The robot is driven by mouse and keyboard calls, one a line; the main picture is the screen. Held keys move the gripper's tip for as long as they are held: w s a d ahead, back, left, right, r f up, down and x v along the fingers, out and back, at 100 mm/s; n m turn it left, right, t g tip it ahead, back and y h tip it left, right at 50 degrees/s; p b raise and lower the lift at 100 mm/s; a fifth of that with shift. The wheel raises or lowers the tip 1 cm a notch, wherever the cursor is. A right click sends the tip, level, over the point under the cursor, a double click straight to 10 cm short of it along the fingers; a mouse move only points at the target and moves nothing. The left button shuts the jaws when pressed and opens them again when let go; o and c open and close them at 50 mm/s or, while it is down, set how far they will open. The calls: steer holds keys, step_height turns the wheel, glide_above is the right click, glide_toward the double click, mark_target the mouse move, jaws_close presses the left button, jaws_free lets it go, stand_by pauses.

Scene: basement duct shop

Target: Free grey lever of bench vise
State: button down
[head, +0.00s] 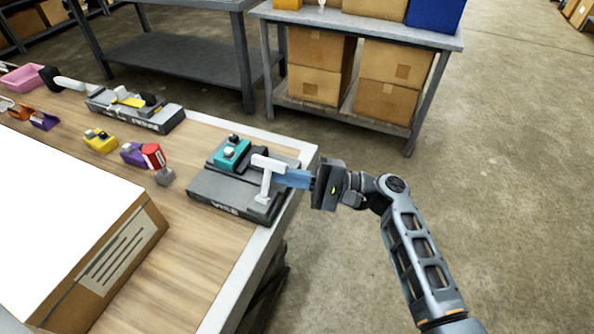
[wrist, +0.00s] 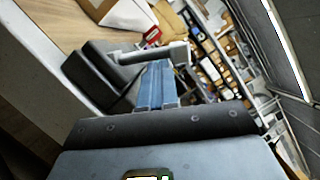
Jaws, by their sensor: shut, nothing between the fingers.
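The bench vise (head: 232,194) is a dark grey block at the near right corner of the workbench, with "VISE" on its front. A teal block (head: 232,152) with light knobs sits at its upper side. The pale grey lever (head: 266,184) stands at the vise's right end, with a crossbar on top; the wrist view shows it as a pale bar (wrist: 135,56). My gripper (head: 286,178) comes from the right, its blue fingers shut and empty. The fingertips (wrist: 158,66) are right beside the lever, just under its crossbar. I cannot tell whether they touch it.
A cardboard box (head: 135,255) stands at the left front. A red-topped tool (head: 153,156), a yellow block (head: 100,141) and another grey fixture (head: 140,114) lie farther left on the workbench (head: 185,270). A shelf table (head: 360,32) with boxes stands behind. Floor at right is clear.

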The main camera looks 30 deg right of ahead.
steer(key=shift+a+r+n, duration=0.1)
steer(key=shift+a+n, duration=0.05)
steer(key=shift+n, duration=0.15)
steer(key=n, duration=0.2)
steer(key=s+a+r+n+g+b, duration=0.1)
steer(key=shift+a+r+n+h, duration=0.15)
steer(key=shift+n+h, duration=0.15)
steer(key=shift+n, duration=0.1)
steer(key=n, duration=0.1)
steer(key=s+a+n+b, duration=0.1)
steer(key=shift+r+n+g+h, duration=0.3)
steer(key=shift+g, duration=0.1)
steer(key=shift+s+a+r+n+h+b, duration=0.1)
steer(key=shift+s+a+n+h+b, duration=0.3)
steer(key=shift+n, duration=0.4)
steer(key=shift+s+a+n+h+b, duration=0.25)
steer(key=shift+a+n, duration=0.25)
steer(key=shift+n, duration=0.3)
steer(key=shift+s+a+r+n+h+b, duration=0.1)
steer(key=shift+s+a+n+h+b, duration=0.25)
steer(key=shift+n, duration=0.45)
steer(key=shift+w+a, duration=0.1)
steer(key=shift+a, duration=0.05)
